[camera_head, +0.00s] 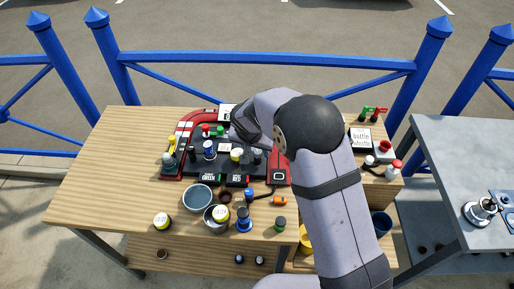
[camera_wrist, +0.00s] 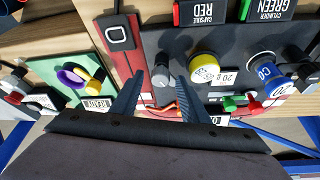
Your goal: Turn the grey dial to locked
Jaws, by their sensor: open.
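In the wrist view, a grey dial (camera_wrist: 161,76) stands on the dark panel (camera_wrist: 212,42), near the panel's edge beside a red strip. My gripper (camera_wrist: 157,72) is open, with one finger on each side of the dial. A gap shows between the dial and at least one finger; whether either touches is unclear. No locked mark can be read near the dial. In the head view, my arm covers the dial and most of the gripper.
A yellow-ringed knob (camera_wrist: 205,69) and a blue knob (camera_wrist: 262,71) stand right of my gripper. Small red and green handles (camera_wrist: 241,103) are close by. Left is a green board with a purple ring (camera_wrist: 72,77). Bowls (camera_head: 198,197) stand on the wooden table's front.

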